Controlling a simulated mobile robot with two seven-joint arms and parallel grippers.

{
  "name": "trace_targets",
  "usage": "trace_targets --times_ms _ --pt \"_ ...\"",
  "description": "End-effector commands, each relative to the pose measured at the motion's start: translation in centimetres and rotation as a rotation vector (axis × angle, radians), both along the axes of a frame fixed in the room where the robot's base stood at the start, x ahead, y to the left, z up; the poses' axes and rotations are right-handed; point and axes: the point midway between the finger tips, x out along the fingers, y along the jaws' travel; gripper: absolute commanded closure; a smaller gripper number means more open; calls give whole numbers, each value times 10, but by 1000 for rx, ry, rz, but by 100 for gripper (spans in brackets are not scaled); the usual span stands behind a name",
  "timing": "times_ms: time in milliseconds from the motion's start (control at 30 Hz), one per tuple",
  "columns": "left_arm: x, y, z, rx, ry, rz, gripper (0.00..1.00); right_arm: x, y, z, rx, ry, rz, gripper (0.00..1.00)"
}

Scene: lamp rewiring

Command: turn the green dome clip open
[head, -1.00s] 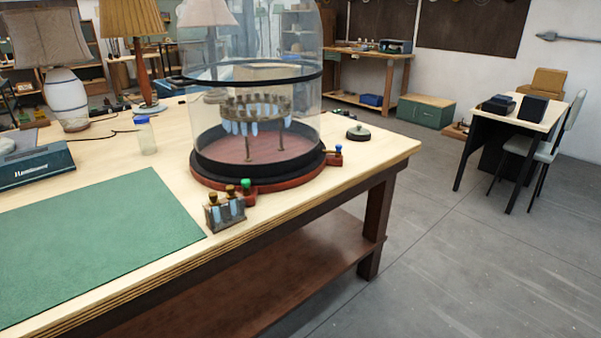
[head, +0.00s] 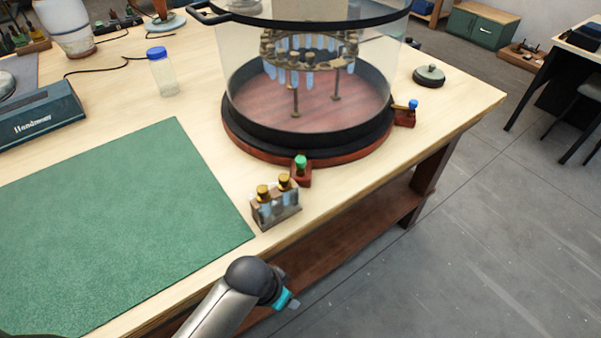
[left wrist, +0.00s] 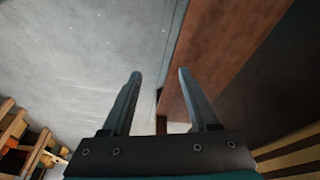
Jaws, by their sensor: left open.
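The green dome clip (head: 300,162) is a small green knob on a red block at the front rim of the glass dome's base. The clear dome (head: 235,65) stands on a round red and black base (head: 240,148). My left gripper (left wrist: 160,75) is open and empty in the left wrist view, with floor and brown wood beyond its fingers. In the head view my left arm comes in from the bottom, and its teal wrist end (head: 285,298) is below and in front of the table edge, apart from the clip. My right gripper is not in view.
A small rack with gold-capped vials (head: 277,208) stands just left of and in front of the green clip. A blue clip (head: 412,104) sits at the base's right side. A green mat (head: 120,220) lies to the left. A blue-capped jar (head: 163,75) stands behind it.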

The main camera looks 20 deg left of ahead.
Motion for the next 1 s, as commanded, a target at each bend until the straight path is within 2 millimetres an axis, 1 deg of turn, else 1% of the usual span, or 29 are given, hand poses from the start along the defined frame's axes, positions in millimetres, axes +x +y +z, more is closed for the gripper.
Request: trace_targets --times_ms 33,100,200,367,533,633,767,867,1000 --pt "16 -9 26 -11 -25 -54 40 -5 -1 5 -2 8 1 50" --pt "29 -21 39 -23 -27 -126 40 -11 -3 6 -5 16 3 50" --pt "46 -34 53 -29 -35 -228 40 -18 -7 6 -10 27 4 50" --pt "74 -52 79 -27 -45 -408 40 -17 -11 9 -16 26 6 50" --pt "103 -66 114 3 -50 -626 40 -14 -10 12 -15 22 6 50" --pt "118 -68 134 30 -44 -746 40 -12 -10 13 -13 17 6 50" --pt "137 -66 160 75 -31 -887 40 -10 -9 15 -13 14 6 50" --pt "154 -59 183 116 -13 -994 40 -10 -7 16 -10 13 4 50" --pt "178 -42 222 181 22 -1130 40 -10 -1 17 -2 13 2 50"
